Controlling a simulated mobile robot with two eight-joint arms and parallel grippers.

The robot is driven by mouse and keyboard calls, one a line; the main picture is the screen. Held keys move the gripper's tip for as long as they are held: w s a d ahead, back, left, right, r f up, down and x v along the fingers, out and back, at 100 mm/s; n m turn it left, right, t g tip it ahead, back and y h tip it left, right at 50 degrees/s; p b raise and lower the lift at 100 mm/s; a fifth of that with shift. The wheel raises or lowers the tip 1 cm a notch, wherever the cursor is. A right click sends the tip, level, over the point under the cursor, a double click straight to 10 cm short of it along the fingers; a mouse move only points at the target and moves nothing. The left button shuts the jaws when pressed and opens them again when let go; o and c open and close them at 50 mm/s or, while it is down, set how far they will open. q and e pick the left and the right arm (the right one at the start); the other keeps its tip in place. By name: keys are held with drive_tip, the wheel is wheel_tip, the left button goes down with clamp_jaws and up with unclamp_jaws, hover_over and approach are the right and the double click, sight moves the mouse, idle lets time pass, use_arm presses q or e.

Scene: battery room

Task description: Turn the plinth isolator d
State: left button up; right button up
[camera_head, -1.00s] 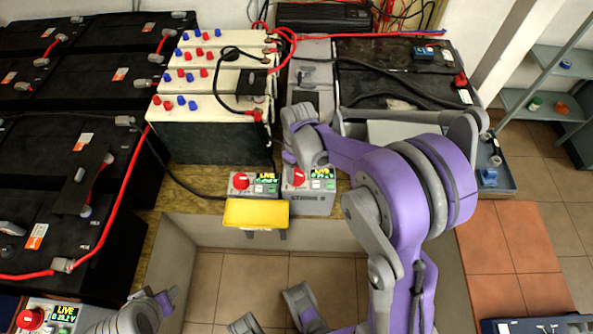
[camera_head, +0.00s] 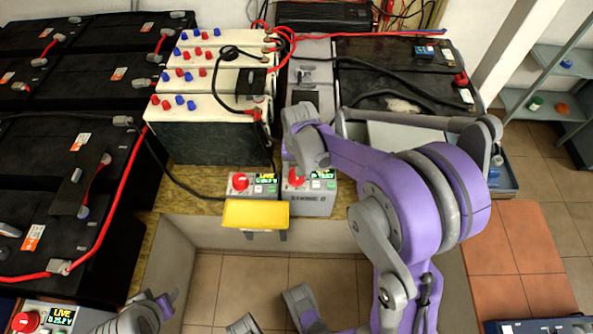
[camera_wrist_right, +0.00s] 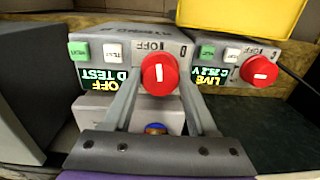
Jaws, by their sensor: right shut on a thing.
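Plinth isolator d (camera_head: 312,202) is the right one of two grey boxes on the plinth edge. Its red knob (camera_wrist_right: 159,74) has its white mark in line with the printed OFF in the right wrist view. Its display (camera_wrist_right: 103,79) reads OFF and D TEST there. My right gripper (camera_wrist_right: 163,82) is shut on this knob, one finger on each side. In the head view my right wrist (camera_head: 306,150) comes down over the box and partly hides knob and fingers. Part of my left arm (camera_head: 140,314) shows at the lower left; its jaw state is unclear.
The neighbouring isolator (camera_head: 240,184) stands close on the left, its display (camera_wrist_right: 212,71) reading LIVE. A yellow box (camera_head: 255,215) sits in front of it. White-topped batteries (camera_head: 210,130) and cables stand behind. Another isolator (camera_head: 45,318) is at the lower left. Tiled floor lies in front.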

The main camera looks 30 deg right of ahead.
drive_tip(key=shift+m, duration=1)
drive_tip(key=o, duration=1.4)
drive_tip(key=shift+c, duration=0.2)
wheel_tip(320, 180, up, 11)
drive_tip(key=p, duration=0.2)
drive_tip(key=shift+s, duration=0.15)
